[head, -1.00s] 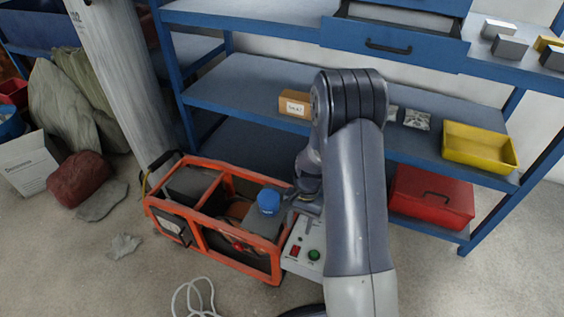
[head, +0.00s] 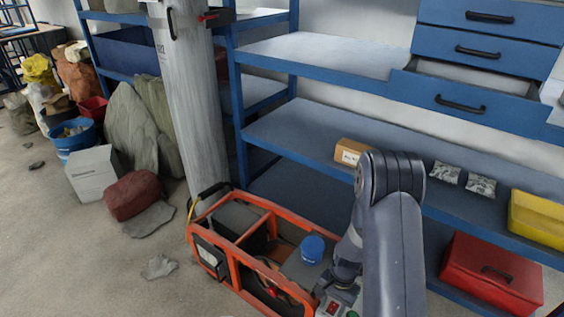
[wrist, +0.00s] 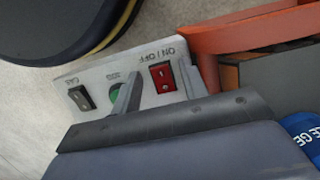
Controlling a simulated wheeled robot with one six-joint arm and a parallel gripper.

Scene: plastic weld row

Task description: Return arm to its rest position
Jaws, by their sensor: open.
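My gripper (wrist: 158,90) is open and empty. In the wrist view its two fingers show in front of a light control panel (wrist: 65,77), one over the green button (wrist: 115,92) and one beside the red ON/OFF switch (wrist: 162,77). I cannot tell whether they touch the panel. In the head view my arm reaches down to the right end of an orange-framed generator (head: 228,272) on the floor. The red switch (head: 332,309) shows at the bottom edge, below my gripper. The fingertips are hard to make out there.
A blue cap (head: 313,248) sits on the generator, close left of my arm. Blue shelving (head: 300,130) stands behind, with a cardboard box (head: 352,152) near my elbow. A red case (head: 490,275) and yellow bin (head: 540,218) are at right. A pillar (head: 190,100) stands left; floor is open at front left.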

